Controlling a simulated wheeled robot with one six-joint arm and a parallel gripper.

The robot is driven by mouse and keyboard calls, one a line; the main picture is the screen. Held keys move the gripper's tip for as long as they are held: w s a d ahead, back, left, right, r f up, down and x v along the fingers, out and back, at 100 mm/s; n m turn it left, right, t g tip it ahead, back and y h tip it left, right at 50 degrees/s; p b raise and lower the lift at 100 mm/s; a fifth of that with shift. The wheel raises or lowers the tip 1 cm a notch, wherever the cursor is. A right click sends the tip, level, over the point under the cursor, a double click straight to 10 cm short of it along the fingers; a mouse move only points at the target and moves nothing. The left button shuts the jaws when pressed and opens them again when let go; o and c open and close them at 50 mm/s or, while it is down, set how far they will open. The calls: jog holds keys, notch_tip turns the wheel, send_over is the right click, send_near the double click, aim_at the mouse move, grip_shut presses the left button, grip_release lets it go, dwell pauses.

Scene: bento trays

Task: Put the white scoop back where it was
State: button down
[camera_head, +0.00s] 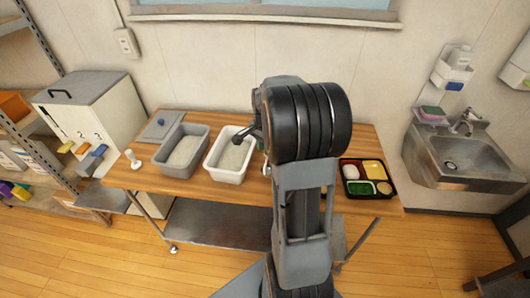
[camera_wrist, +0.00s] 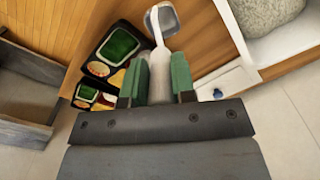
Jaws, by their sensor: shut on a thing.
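The white scoop (camera_wrist: 161,24) is in my gripper (camera_wrist: 158,68), whose green fingers are shut on its pale handle in the wrist view. Its bowl points away from the gripper, between the dark food tray and a tub of rice. The white tub (camera_head: 213,163) with white rice stands on the wooden table, left of my arm. A grey tub (camera_head: 163,164) with rice stands left of it.
A black bento tray (camera_head: 373,197) with filled compartments lies at the table's right end. A small white object (camera_head: 133,160) and a grey lid (camera_head: 155,132) with a blue knob are at the left. A white cabinet (camera_head: 92,112) stands beyond the left edge, a sink (camera_head: 470,160) right.

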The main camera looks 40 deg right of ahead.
jog(key=shift+w+f, duration=0.2)
jog(key=shift+f, duration=1.65)
jog(key=shift+f, duration=0.15)
jog(key=c, duration=0.9)
grip_release()
jog(key=shift+c, duration=0.2)
